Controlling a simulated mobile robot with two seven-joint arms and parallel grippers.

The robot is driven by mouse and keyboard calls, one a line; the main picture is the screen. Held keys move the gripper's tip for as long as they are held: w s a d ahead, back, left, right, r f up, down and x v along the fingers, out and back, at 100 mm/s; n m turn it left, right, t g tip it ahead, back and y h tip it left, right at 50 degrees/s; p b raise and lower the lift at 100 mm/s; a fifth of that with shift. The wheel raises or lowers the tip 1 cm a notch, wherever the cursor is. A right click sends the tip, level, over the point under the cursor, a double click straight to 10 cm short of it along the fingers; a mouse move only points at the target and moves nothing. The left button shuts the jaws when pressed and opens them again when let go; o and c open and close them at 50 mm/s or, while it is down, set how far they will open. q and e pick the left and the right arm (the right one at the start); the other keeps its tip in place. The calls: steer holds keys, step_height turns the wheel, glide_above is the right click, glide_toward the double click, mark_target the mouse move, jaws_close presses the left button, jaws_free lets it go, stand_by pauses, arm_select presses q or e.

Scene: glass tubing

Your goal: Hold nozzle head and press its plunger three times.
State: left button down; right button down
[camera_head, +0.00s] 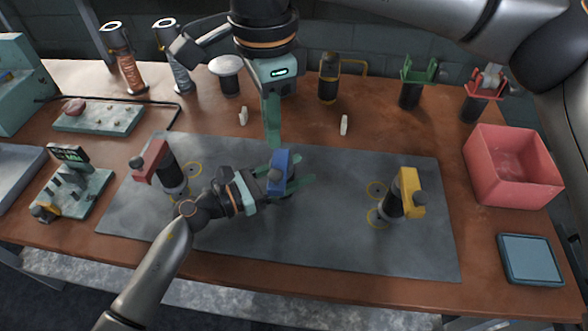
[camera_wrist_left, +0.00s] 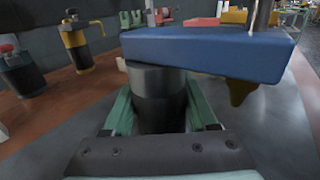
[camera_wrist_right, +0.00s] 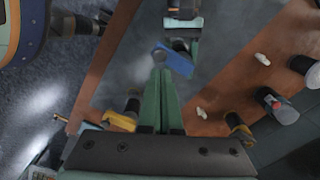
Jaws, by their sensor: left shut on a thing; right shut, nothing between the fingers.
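A nozzle head with a blue top (camera_head: 280,171) stands over the grey mat, near its middle. My left gripper (camera_head: 287,186) is shut around its dark cylinder body (camera_wrist_left: 158,100), below the blue top (camera_wrist_left: 210,50). My right gripper (camera_head: 273,140) is shut and empty, pointing down just above and behind the blue top. In the right wrist view its fingertips (camera_wrist_right: 161,76) overlap the blue top (camera_wrist_right: 178,60); I cannot tell whether they touch.
A red-topped nozzle head (camera_head: 150,160) stands left on the mat (camera_head: 330,245), a yellow-topped one (camera_head: 410,190) right. Several bottles and holders line the back. A red bin (camera_head: 540,190) and blue tray (camera_head: 530,258) are at right. Two small white pieces (camera_head: 344,125) lie behind the mat.

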steer(key=shift+r, duration=0.1)
step_height(320, 180, up, 12)
stand_by(0.4)
arm_select(q)
steer(key=shift+c, duration=0.6)
jaws_free()
steer(key=v, duration=1.2)
steer(key=shift+s, duration=0.1)
